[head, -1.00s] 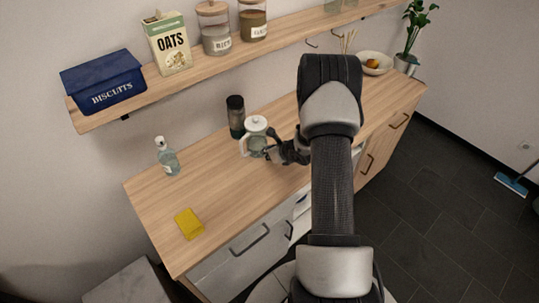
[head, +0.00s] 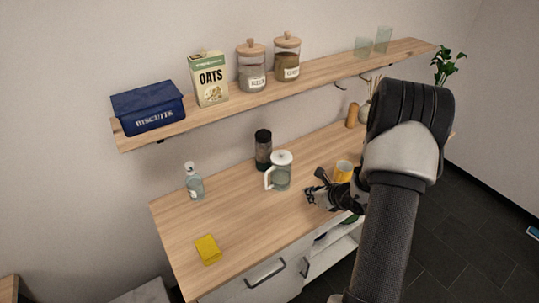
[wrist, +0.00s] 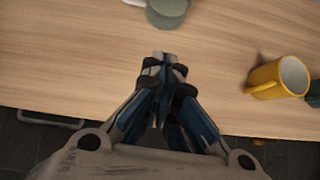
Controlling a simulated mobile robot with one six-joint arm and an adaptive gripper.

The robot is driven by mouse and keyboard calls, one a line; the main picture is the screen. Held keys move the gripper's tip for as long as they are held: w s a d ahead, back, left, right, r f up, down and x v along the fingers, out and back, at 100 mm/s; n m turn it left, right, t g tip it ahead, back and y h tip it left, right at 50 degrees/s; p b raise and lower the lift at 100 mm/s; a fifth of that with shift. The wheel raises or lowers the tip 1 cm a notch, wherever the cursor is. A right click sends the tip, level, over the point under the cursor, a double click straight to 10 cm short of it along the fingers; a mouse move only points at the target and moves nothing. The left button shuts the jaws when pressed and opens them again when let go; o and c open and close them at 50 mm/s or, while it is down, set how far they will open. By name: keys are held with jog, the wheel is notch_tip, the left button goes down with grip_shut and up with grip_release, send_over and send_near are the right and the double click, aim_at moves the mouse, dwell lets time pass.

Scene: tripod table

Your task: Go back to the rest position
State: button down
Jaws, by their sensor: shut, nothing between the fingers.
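My gripper (head: 312,196) is above the front part of the wooden counter (head: 232,226), to the right of a glass jug with a white lid (head: 280,172). In the wrist view my gripper (wrist: 159,62) is shut with its fingertips together and nothing between them. The bottom of a grey-green round thing (wrist: 168,12), probably the jug, shows beyond the fingertips, apart from them. A yellow mug (head: 343,170) stands just behind my gripper; in the wrist view it is to the right (wrist: 264,82).
A dark bottle (head: 263,149), a clear spray bottle (head: 194,181) and a yellow sponge (head: 208,249) are on the counter. A wall shelf (head: 225,107) above holds a blue biscuit tin (head: 147,107), an oats box (head: 208,79) and jars. The counter's front left is mostly clear.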

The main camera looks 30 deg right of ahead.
jog(key=w+a+r+n+y+b, duration=0.15)
jog(key=a+r+n+y, duration=0.25)
jog(key=a+r+n, duration=1)
jog(key=s+a+r+n+g+y, duration=0.1)
jog(key=s+a+r+n, duration=0.15)
jog(key=a, duration=0.35)
jog(key=s+a+r+n+g, duration=0.1)
jog(key=s+a+r+n, duration=0.1)
jog(key=a+r, duration=0.3)
jog(key=s+a+r+n+g+h+b, duration=0.1)
jog(key=s+a+r+n+g, duration=0.15)
jog(key=s+a+n, duration=0.6)
jog(key=s+d+r+n+h, duration=0.1)
jog(key=s+d+n+h, duration=0.3)
jog(key=s+n, duration=0.4)
jog(key=s+d, duration=0.1)
jog(key=s, duration=0.3)
jog(key=shift+s+n+b, duration=0.15)
jog(key=shift+n+b, duration=0.15)
jog(key=shift+b, duration=0.1)
jog(key=shift+d, duration=0.25)
